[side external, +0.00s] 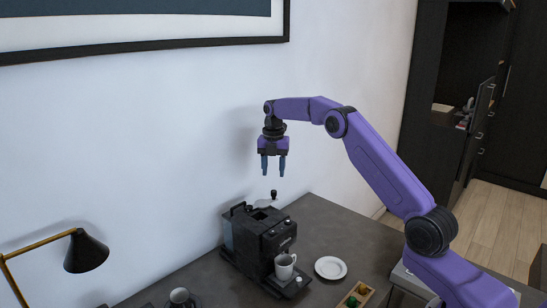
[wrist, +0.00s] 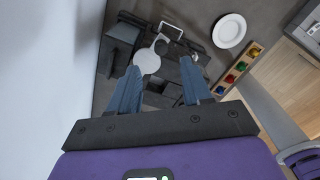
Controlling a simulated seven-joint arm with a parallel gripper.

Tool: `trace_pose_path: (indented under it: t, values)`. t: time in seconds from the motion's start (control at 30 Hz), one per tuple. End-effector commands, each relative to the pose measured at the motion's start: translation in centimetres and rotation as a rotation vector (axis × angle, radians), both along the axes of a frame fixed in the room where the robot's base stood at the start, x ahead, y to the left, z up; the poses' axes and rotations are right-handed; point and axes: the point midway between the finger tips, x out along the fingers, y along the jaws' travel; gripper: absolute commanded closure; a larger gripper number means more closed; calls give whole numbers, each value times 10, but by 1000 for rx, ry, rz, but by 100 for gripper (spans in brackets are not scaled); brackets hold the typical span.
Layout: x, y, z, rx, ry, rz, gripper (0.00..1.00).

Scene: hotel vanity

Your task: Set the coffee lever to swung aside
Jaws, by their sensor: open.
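The black coffee machine (side external: 262,240) stands on the dark counter against the wall. Its lever (side external: 264,203), a pale flat piece with a black knob, sits on top. In the wrist view the lever (wrist: 147,62) appears as a pale round plate with a narrow arm, over the dark machine. My gripper (side external: 273,172) points down above the lever, apart from it. Its two blue fingers are open with nothing between them; in the wrist view the gripper (wrist: 160,68) partly covers the machine. A white cup (side external: 285,267) stands at the machine's front.
A white plate (side external: 330,267) lies right of the machine. A wooden box (side external: 355,295) with coloured items is nearer the front; it also shows in the wrist view (wrist: 238,70). A black lamp (side external: 86,252) and another cup (side external: 180,296) are at left. The wall is close behind.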

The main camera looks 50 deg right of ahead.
Motion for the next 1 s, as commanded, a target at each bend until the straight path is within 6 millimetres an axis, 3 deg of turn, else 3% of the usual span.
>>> trace_pose_path:
  t: [0.13, 0.3, 0.87, 1.0]
  values:
    - [0, 0, 28, -1, -4, 0, 51]
    - [0, -1, 43, 0, -1, 0, 51]
    - [0, 0, 48, 0, 0, 0, 51]
    - [-1, 9, 51, 0, -1, -9, 51]
